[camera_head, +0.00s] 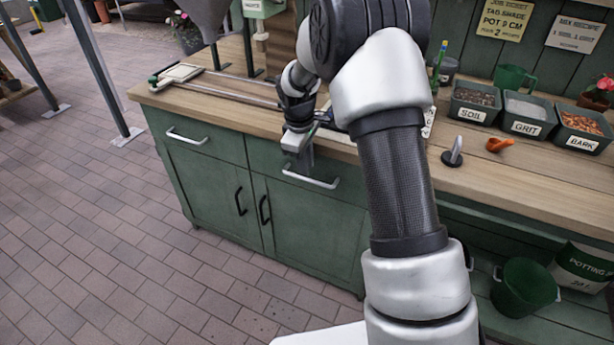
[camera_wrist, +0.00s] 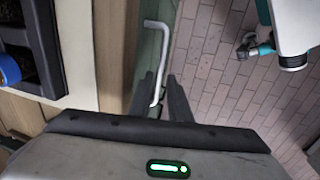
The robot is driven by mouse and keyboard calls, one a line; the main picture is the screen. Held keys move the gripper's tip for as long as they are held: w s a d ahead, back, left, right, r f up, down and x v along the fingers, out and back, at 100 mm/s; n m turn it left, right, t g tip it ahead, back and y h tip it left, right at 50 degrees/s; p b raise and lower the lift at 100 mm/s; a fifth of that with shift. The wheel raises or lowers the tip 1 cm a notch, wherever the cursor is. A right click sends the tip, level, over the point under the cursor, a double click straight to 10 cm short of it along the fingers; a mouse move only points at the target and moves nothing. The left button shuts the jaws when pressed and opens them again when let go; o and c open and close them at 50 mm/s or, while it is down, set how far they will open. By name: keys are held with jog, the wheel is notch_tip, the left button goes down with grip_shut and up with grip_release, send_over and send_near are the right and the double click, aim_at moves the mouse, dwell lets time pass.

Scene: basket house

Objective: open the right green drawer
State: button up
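The right green drawer (camera_head: 345,188) is in the cabinet front under the wooden worktop and looks flush with it. Its pale bar handle (camera_head: 322,183) shows in the head view. My gripper (camera_head: 300,168) is at the left part of this handle, partly covering it. In the wrist view the handle (camera_wrist: 164,45) runs down between the two dark fingers of my gripper (camera_wrist: 164,82). The fingers stand apart, with the handle nearer the left one. Contact with the handle cannot be made out.
A left drawer with its own handle (camera_head: 187,137) is beside it, and cupboard doors with dark handles (camera_head: 264,209) are below. Labelled bins (camera_head: 526,113) and an orange item (camera_head: 499,144) stand on the worktop (camera_head: 520,185). Brick floor (camera_head: 110,240) in front is clear.

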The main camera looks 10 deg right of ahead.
aim_at(308, 179)
jog(key=shift+w+d+f+b, duration=0.15)
jog(key=shift+w+f, duration=0.05)
jog(key=shift+f, duration=0.85)
jog(key=shift+w+d+f+b, duration=0.1)
jog(key=shift+w+f+b, duration=0.05)
jog(key=shift+f, duration=0.9)
jog(key=shift+c, duration=0.4)
grip_shut()
